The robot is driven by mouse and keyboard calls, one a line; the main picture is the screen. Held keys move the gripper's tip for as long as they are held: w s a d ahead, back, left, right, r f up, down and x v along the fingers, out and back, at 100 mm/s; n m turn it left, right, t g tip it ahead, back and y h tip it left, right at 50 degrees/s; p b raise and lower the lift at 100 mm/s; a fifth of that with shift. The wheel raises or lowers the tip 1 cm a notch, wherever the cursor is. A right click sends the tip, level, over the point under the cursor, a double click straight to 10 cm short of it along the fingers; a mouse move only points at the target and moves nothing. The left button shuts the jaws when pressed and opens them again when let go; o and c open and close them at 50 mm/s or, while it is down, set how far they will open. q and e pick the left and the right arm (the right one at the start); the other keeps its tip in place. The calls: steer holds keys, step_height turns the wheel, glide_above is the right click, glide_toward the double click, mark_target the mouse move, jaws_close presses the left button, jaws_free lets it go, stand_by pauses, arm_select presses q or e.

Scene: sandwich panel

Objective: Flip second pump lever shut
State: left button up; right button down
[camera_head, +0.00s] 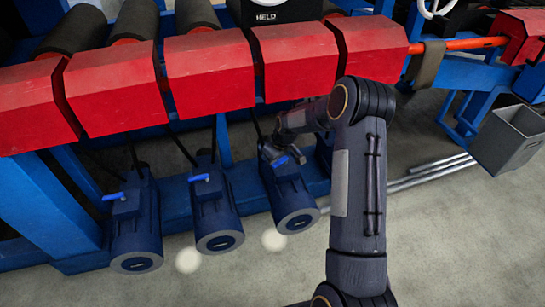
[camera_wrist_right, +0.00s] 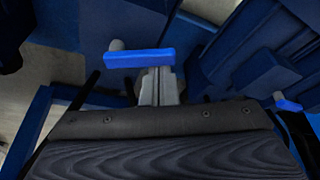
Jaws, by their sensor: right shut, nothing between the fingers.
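Three dark blue pumps stand in a row in the head view: a left one (camera_head: 137,225), a middle one (camera_head: 214,212) and a right one (camera_head: 287,192). Each has a bright blue lever on top: left (camera_head: 113,196), middle (camera_head: 199,178), right (camera_head: 280,161). My right gripper (camera_wrist_right: 159,84) is shut and empty. It is at the right pump's lever, and its fingertips meet or nearly meet a blue lever (camera_wrist_right: 139,58) in the wrist view; contact is unclear. A second blue lever (camera_wrist_right: 287,103) shows at right there. My left gripper is out of view.
Red housings (camera_head: 205,75) on a blue frame overhang the pumps. Dark hoses or rods run down to the pumps. My right arm hides what is right of the right pump. A grey bin (camera_head: 512,140) and metal rods (camera_head: 430,172) lie at right.

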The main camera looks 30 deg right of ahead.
steer(key=n, duration=0.2)
steer(key=s+n+y, duration=0.1)
steer(key=s+n, duration=0.1)
steer(key=n, duration=0.1)
steer(key=shift+s+d+n+g+y, duration=0.1)
steer(key=shift+d+n+g+y, duration=0.1)
steer(key=shift+n+g+y, duration=0.15)
steer(key=n, duration=0.2)
steer(key=s+d+n+g, duration=0.1)
steer(key=n, duration=0.1)
steer(key=shift+s+y, duration=0.2)
steer(key=shift+y, duration=0.15)
steer(key=shift+a, duration=0.1)
steer(key=shift+s+a, duration=0.4)
steer(key=shift+s, duration=0.25)
